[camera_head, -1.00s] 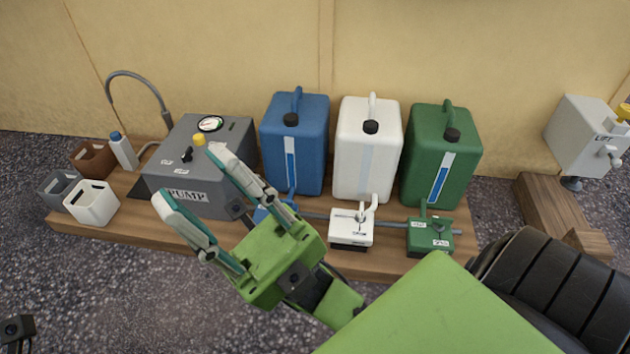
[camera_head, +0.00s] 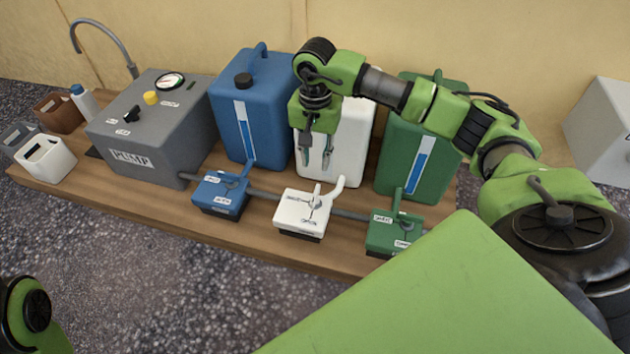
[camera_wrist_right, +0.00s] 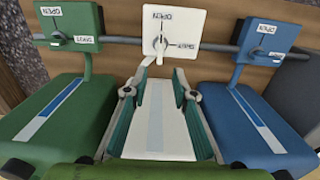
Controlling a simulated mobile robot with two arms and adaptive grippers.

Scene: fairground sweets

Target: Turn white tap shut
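The white tap (camera_head: 303,212) is a white box on the pipe in front of the white canister (camera_head: 348,150), between the blue and green taps. In the right wrist view the tap's plate (camera_wrist_right: 184,30) has an OPEN label on the far side and a SHUT label on the right. Its small handle appears to lie roughly along the OPEN direction. My right gripper (camera_head: 317,165) points down in front of the white canister, above and behind the tap, not touching it. In the right wrist view its fingers (camera_wrist_right: 158,92) are apart and empty. My left gripper is out of view.
The blue tap (camera_head: 221,192) and green tap (camera_head: 394,234) flank the white one on the same pipe. The blue canister (camera_head: 253,125) and green canister (camera_head: 418,160) stand behind. A grey pump (camera_head: 150,125) is at left. The front strip of the wooden board (camera_head: 200,231) is clear.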

